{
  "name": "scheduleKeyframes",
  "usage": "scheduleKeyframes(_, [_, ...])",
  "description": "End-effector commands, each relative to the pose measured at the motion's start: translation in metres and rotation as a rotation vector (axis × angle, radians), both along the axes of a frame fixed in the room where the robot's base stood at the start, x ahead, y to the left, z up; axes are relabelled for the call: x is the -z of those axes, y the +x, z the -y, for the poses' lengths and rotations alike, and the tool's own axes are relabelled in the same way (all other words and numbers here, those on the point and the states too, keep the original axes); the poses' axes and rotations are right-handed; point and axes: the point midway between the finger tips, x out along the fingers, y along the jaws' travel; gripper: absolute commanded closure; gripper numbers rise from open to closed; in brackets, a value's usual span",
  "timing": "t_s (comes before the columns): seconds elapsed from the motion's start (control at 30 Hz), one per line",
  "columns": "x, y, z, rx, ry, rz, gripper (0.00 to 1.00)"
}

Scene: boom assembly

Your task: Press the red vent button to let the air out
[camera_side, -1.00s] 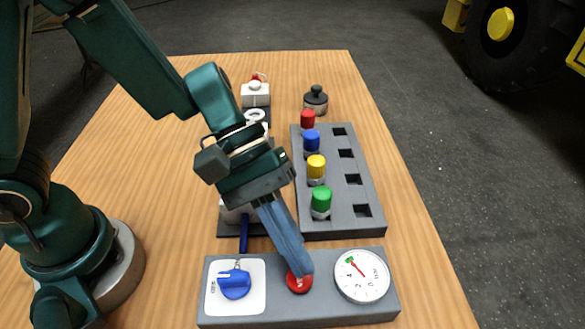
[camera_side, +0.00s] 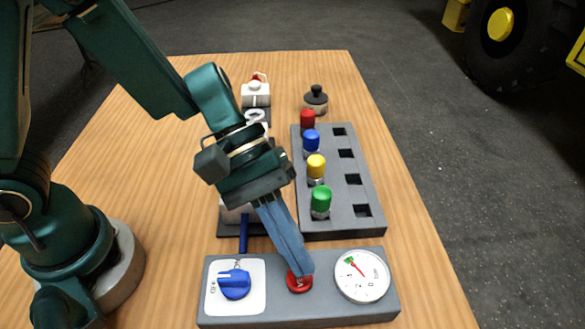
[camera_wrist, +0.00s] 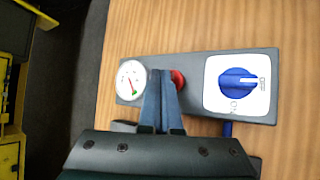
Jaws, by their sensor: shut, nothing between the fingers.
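The red vent button (camera_side: 300,283) sits on the grey panel (camera_side: 330,316) between a blue knob and a gauge. My gripper (camera_side: 303,272) is shut and empty, angled down, with its fingertips at the button. They look to be touching its top in the side view. In the wrist view the closed fingers (camera_wrist: 161,75) partly cover the red button (camera_wrist: 179,81). The gauge (camera_side: 362,276) has a red needle pointing to the upper left, near a green mark. The blue knob (camera_side: 235,284) is on a white plate, its pointer toward the left.
Behind the panel stands a grey rack (camera_side: 340,229) with red, blue, yellow and green capped parts and empty square holes. A dark knobbed weight (camera_side: 315,99) stands farther back. A blue lever (camera_side: 243,235) lies close behind the panel. The table's right side is clear.

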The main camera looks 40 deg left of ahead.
Motion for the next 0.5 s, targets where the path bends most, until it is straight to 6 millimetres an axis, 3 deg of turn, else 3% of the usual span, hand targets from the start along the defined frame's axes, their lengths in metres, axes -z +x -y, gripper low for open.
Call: scheduleKeyframes(0.5, [0.0086, 0.0001, 0.0, 0.0, 0.0, 0.0, 1.0])
